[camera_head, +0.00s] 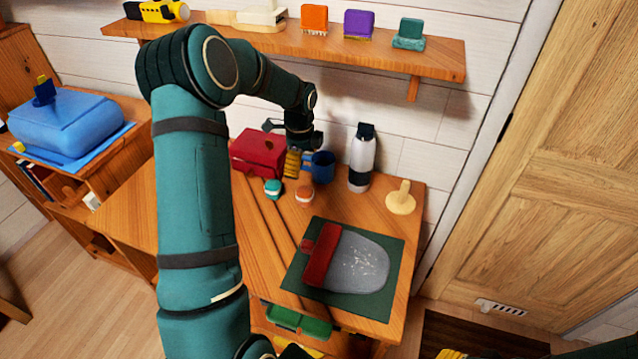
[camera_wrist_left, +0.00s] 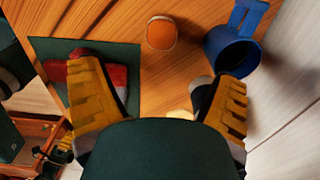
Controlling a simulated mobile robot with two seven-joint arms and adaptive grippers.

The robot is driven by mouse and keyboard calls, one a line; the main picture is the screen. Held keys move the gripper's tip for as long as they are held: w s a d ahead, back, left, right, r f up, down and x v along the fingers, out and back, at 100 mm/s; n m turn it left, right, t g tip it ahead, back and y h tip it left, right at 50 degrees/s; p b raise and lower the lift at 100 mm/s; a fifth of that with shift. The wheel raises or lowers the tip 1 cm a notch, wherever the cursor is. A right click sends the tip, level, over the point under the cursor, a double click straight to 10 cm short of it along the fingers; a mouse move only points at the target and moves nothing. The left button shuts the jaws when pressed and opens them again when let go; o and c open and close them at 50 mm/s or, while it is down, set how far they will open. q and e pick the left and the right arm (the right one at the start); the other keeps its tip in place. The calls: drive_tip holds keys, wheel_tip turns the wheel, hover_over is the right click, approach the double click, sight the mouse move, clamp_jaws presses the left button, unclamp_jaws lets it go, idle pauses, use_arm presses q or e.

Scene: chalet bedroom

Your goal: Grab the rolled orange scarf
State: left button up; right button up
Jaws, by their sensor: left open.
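A small round orange item with a pale band (camera_head: 304,194), which looks like the rolled orange scarf, lies on the wooden desk in front of the blue mug. In the left wrist view it is the orange round shape (camera_wrist_left: 161,33) at the top middle, beyond the fingertips and apart from them. My left gripper (camera_head: 293,162) hangs over the back of the desk, between the red box and the mug. In the left wrist view its yellow fingers (camera_wrist_left: 160,92) are spread with nothing between them. A yellow tip at the head view's bottom edge may be my right gripper; its jaws are hidden.
A red box (camera_head: 258,152), a teal round item (camera_head: 272,188), a blue mug (camera_head: 322,167) and a white bottle (camera_head: 361,160) stand close by. A dark green mat (camera_head: 385,292) bears a red and grey item. A shelf (camera_head: 440,60) overhangs behind.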

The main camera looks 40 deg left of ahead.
sight(305, 190)
use_arm(q)
wheel_tip(305, 190, down, 8)
drive_tip(key=shift+r+b, duration=0.15)
drive_tip(key=shift+b, duration=0.4)
drive_tip(key=shift+w+d+f+b, duration=0.1)
drive_tip(key=shift+f+b, duration=0.15)
drive_tip(key=shift+f, duration=1.3)
drive_tip(key=shift+w+f+b, duration=0.1)
drive_tip(key=shift+f+b, duration=0.1)
drive_tip(key=shift+f, duration=1.3)
drive_tip(key=c, duration=1.2)
